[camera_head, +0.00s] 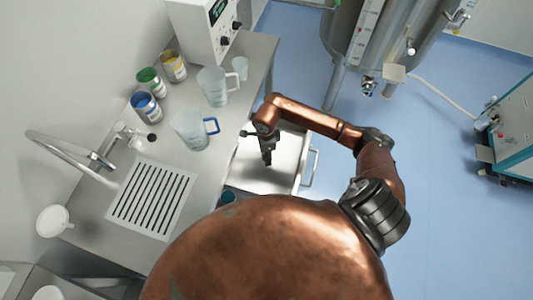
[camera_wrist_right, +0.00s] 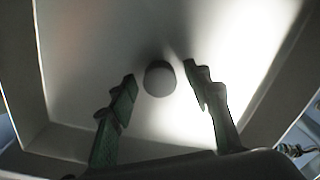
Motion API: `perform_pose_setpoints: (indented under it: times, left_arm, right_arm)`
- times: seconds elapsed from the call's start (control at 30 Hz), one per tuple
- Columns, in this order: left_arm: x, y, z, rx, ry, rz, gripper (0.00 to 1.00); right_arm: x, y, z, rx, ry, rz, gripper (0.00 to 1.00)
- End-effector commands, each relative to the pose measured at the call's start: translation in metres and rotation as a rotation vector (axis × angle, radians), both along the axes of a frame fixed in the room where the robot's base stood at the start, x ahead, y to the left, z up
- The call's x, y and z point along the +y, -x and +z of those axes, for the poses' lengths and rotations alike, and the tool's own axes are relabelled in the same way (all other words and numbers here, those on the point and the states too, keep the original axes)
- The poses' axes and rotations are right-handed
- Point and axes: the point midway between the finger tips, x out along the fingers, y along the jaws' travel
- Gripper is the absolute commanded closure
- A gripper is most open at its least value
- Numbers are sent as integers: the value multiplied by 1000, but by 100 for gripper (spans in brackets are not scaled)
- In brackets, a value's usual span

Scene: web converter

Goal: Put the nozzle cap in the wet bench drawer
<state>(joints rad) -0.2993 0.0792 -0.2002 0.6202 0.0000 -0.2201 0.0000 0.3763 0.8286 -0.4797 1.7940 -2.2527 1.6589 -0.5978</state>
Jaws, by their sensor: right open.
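The open drawer (camera_head: 291,150) of the wet bench extends to the right from under the worktop. My right gripper (camera_head: 267,162) points down over it, and its fingers (camera_wrist_right: 160,85) are open in the right wrist view. A small round grey piece, which looks like the nozzle cap (camera_wrist_right: 159,79), shows in the wrist view between the fingertips, against the drawer floor. I cannot tell whether it rests on the floor or is above it. The cap cannot be made out in the head view. My left gripper is not in view.
The worktop holds a blue-handled jug (camera_head: 190,130), a clear jug (camera_head: 217,87), several labelled cans (camera_head: 146,106), a faucet (camera_head: 100,160) and a slotted drain (camera_head: 152,199). The drawer handle (camera_head: 314,168) sticks out at the right. Blue floor (camera_head: 450,200) is clear farther right.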

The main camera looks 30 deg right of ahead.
Motion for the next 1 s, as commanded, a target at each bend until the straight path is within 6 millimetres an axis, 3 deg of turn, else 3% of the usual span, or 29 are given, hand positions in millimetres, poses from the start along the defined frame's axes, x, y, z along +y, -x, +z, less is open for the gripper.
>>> perform_pose_setpoints:
  times: [0.17, 0.6, 0.8, 1.0]
  left_arm:
    - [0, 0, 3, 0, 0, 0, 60]
    - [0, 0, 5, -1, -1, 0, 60]
    - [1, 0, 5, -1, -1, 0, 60]
    - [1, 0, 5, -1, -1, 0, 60]
  right_arm:
    - [-1, -1, 21, -4, 3, 2, 55]
    - [0, -1, 106, -3, 1, 1, 55]
    - [0, 0, 121, -1, 0, 1, 55]
    - [0, 0, 122, 0, 0, 0, 55]
